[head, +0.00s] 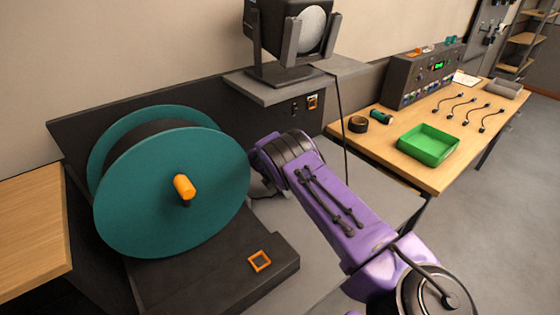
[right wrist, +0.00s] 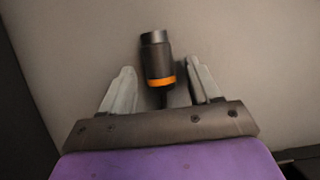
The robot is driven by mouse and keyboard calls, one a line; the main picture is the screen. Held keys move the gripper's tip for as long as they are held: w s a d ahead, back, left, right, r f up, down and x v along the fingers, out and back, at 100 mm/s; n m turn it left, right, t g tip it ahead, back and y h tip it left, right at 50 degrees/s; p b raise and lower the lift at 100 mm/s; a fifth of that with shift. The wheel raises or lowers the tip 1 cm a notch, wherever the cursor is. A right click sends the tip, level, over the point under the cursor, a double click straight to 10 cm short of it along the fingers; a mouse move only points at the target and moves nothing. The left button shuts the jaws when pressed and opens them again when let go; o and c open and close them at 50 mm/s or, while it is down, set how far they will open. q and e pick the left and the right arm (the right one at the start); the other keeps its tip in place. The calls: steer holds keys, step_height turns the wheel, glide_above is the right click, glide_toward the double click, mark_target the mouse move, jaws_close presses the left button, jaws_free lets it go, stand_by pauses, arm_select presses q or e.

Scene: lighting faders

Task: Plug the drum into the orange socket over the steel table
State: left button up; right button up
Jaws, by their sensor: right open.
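The drum (head: 170,185) is a teal cable reel with an orange crank handle (head: 183,186), standing on a dark base at left. The orange socket (head: 313,102) is on the dark wall panel above the grey steel table (head: 375,200). In the right wrist view, a black plug with an orange ring (right wrist: 155,58) lies over a plain grey surface, between and ahead of the fingers of my right gripper (right wrist: 162,75). The gripper is open, with a gap on both sides of the plug. In the head view my purple right arm mostly hides this gripper beside the drum. My left gripper is out of view.
A stage lamp (head: 290,40) stands on a grey shelf above the steel table, with its cable hanging down. An orange square frame (head: 260,261) is on the drum's base. The wooden bench (head: 435,180) at right holds a green tray (head: 428,147) and several short cables.

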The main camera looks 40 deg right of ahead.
steer(key=c, duration=1)
steer(key=shift+r+p, duration=1.85)
steer(key=shift+r, duration=0.75)
steer(key=shift+c, duration=0.2)
steer(key=shift+s+f, duration=0.15)
